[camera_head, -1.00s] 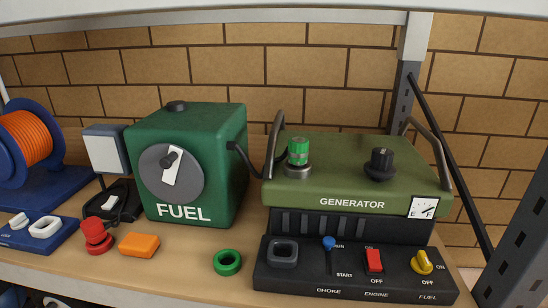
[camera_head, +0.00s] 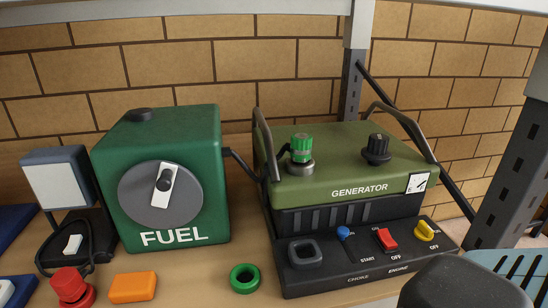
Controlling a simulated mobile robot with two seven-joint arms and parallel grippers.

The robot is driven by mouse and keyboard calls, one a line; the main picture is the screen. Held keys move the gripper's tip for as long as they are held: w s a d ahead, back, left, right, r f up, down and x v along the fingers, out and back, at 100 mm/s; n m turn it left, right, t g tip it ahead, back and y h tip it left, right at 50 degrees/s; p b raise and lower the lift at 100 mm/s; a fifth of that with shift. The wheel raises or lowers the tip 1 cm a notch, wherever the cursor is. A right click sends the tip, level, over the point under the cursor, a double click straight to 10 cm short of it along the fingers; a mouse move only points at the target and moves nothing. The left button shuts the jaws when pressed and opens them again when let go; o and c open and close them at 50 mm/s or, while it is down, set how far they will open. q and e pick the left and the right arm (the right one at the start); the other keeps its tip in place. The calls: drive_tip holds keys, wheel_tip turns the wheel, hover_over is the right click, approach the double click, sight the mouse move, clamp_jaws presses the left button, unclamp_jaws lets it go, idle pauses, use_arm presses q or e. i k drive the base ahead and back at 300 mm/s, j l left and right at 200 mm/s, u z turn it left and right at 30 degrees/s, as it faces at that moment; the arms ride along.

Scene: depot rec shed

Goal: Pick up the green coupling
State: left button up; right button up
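A green ring (camera_head: 244,278) with a dark open centre lies flat on the wooden bench, in front of the gap between the fuel tank (camera_head: 205,130) and the generator (camera_head: 285,188). A ribbed green fitting (camera_head: 302,146) stands upright on a metal collar on the generator's top left. I cannot tell for sure which of the two is the coupling; the ring lies loose. Neither gripper's fingers show. A dark rounded part of mine (camera_head: 462,286) rises at the lower right, well to the right of the ring.
An orange block (camera_head: 133,287) and a red stacked knob (camera_head: 70,286) lie left of the ring. The generator's black control panel (camera_head: 325,272) stands close on its right. A dark post (camera_head: 510,175) is at the right. Bare bench lies between block and ring.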

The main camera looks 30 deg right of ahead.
sight(300, 148)
drive_tip(key=i+j+z, duration=0.1)
drive_tip(key=z, duration=1.7)
drive_tip(key=k+j, duration=0.05)
